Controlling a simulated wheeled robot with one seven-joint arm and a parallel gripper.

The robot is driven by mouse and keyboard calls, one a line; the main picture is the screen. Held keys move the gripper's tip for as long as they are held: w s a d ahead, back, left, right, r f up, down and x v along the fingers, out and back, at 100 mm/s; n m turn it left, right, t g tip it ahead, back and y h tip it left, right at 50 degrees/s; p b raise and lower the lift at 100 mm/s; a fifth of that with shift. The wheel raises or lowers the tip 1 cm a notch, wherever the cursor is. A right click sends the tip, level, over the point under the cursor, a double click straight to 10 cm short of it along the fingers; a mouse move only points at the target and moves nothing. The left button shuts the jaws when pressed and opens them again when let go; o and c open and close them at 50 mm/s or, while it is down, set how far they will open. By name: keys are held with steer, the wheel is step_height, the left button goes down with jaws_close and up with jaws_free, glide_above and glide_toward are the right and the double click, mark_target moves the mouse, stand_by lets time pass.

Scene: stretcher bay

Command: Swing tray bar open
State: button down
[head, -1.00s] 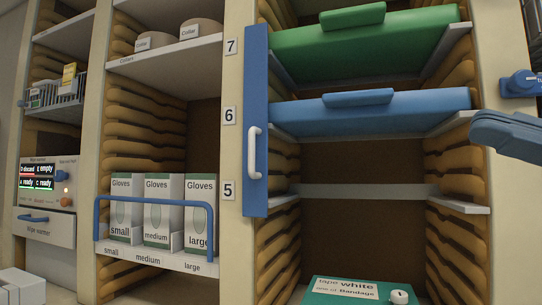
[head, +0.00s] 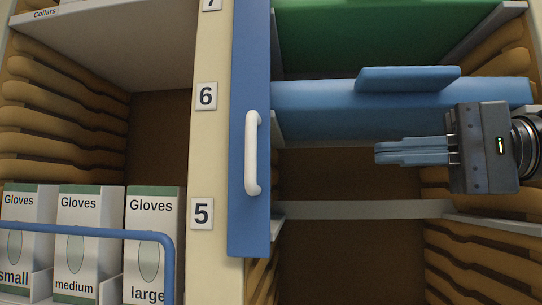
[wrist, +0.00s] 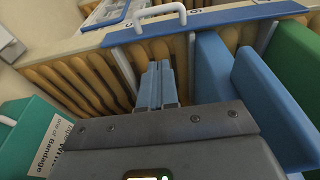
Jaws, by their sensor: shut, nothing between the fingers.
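The tray bar (head: 250,90) is a tall blue upright panel at the left edge of the tray bay, with a white D-shaped handle (head: 252,153). In the wrist view the bar (wrist: 205,20) runs across the top, with its handle (wrist: 158,17) at upper middle. My gripper (head: 378,153) is shut and empty, its blue fingers pointing left toward the handle, a clear gap to its right. In the wrist view my gripper's fingertips (wrist: 157,66) lie below the handle, apart from it.
A blue tray (head: 330,108) sits just above my fingers, below a green tray (head: 340,35). Glove boxes (head: 90,240) stand behind a blue rail at lower left. A teal box (wrist: 25,135) lies at left in the wrist view. The space below the blue tray is empty.

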steer(key=s+p+x, duration=0.3)
steer(key=x, duration=1)
steer(key=shift+a+p, duration=0.25)
steer(key=shift+p, duration=0.1)
steer(key=shift+f+t+b, duration=0.1)
steer(key=shift+t+b, duration=0.2)
steer(key=shift+b, duration=0.05)
steer(key=shift+a+m+t, duration=0.1)
steer(key=shift+m+t, duration=0.2)
